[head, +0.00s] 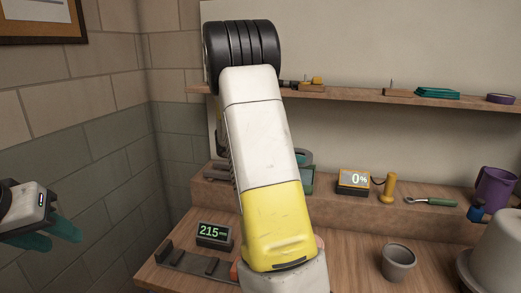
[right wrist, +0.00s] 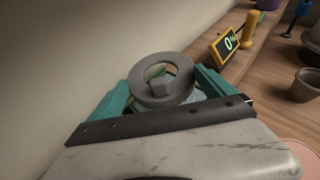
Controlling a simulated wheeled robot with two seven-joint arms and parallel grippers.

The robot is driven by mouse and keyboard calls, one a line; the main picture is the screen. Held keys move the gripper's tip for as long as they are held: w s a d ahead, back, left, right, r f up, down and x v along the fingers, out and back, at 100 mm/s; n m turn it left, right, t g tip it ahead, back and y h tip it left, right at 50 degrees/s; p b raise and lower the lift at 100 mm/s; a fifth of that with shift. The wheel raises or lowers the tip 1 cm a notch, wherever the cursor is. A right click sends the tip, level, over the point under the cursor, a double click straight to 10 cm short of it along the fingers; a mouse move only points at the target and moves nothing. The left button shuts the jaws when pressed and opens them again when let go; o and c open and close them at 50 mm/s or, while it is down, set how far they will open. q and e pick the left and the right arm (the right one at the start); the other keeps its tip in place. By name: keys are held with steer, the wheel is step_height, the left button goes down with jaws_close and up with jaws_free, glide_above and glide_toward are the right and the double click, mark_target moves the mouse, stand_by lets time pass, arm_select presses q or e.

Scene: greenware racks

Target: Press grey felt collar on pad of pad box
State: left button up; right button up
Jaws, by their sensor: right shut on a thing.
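My right gripper (right wrist: 166,92) is shut on the grey felt collar (right wrist: 138,92), a thick ring, held between its teal fingers in the right wrist view. A grey block shows inside the ring's opening, with something green and tan behind it. I cannot tell whether the collar touches anything beyond. In the head view my right arm hides most of that spot; a grey and teal edge shows beside it, left of the display reading 0% (head: 354,179). I cannot make out the pad box for certain. My left gripper (head: 52,229) is at the far left, away from the bench, its finger gap unclear.
An upper shelf (head: 360,95) holds small items.

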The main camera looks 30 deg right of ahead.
steer(key=shift+f, duration=2.65)
steer(key=shift+f, duration=0.5)
steer(key=shift+r, duration=3.55)
